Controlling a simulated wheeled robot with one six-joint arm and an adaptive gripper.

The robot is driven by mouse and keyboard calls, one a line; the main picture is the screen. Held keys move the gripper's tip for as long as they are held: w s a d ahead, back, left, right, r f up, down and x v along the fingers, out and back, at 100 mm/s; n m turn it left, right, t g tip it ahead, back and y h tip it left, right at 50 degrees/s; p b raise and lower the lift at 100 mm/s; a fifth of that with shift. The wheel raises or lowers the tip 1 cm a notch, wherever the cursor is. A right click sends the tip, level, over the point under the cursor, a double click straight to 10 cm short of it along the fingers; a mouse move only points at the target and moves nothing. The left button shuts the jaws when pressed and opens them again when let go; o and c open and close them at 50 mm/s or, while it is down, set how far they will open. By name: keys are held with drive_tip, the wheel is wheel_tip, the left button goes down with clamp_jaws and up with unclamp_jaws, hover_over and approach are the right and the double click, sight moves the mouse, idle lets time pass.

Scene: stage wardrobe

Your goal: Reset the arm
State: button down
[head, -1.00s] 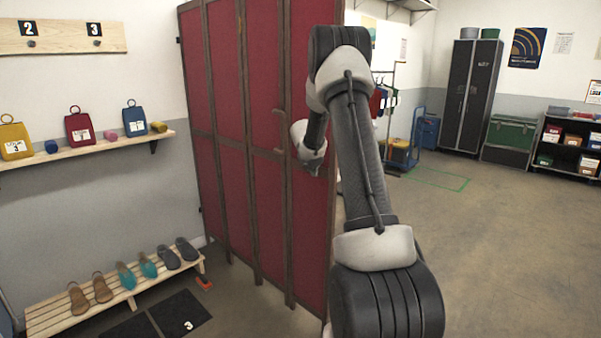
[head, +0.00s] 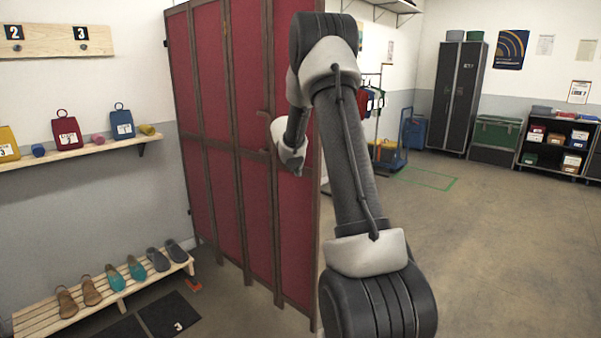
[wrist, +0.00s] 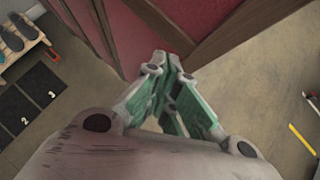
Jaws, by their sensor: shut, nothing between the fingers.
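My arm rises in front of the red folding screen (head: 218,130) in the head view, bent at the elbow, with its far end hanging close to the screen's right panel. My gripper (wrist: 163,60) shows in the wrist view, with its green-padded fingers drawn together at the tips and nothing between them. The screen's red panel and brown frame lie beyond the fingertips in that view. I cannot tell whether the fingers touch it.
A slatted shoe bench (head: 100,292) and a wall shelf (head: 90,151) with tags stand at left. Dark floor mats (head: 168,314) lie near the bench. A rail with a blue trolley (head: 388,160) stands behind the screen. The floor at right is open.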

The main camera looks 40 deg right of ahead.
drive_tip(key=v, duration=0.6)
drive_tip(key=shift+s+r, duration=0.2)
drive_tip(key=shift+s, duration=0.25)
